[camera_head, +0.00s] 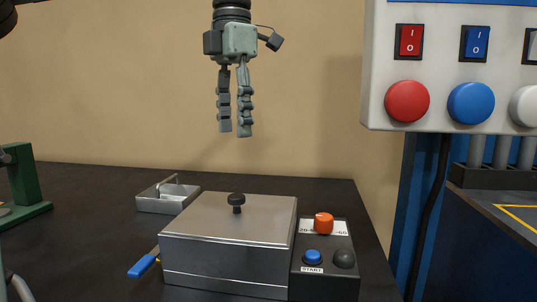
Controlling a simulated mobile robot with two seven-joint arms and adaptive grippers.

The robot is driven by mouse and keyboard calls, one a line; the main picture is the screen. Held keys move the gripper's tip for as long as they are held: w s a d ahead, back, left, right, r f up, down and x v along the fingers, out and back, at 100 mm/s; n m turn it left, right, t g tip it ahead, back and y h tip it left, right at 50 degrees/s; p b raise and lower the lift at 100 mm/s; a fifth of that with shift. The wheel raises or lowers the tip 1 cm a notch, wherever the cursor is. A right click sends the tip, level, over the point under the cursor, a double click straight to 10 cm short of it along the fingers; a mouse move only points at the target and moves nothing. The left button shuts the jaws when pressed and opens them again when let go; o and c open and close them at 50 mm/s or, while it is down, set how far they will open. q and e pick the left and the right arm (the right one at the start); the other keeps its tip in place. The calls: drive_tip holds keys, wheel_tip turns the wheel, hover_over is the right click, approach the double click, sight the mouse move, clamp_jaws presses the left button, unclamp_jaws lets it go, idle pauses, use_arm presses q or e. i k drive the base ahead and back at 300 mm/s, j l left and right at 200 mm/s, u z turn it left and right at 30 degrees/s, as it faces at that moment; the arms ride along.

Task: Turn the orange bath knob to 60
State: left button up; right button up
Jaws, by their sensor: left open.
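The orange bath knob (324,223) sits on the dark control panel (323,277) at the right of the steel bath. A white scale plate lies under the knob, with 60 printed at its right end. The left end of the scale is small, and the knob's pointer setting is too small to read. My left gripper (235,133) hangs fingers down, high above the table and well above the bath. It is open with nothing between its fingers, and it is apart from the knob. My right gripper is not in view.
The steel bath (215,262) has a lid with a black knob (236,202). A blue START button (312,257) and a dark round button (344,259) sit below the orange knob. A small metal tray (155,204) stands behind. A blue-handled tool (142,266) lies left. A switch box (446,105) overhangs right.

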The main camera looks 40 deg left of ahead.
sight(323, 223)
drive_tip(key=k+j+z, duration=0.5)
drive_tip(key=z, duration=0.2)
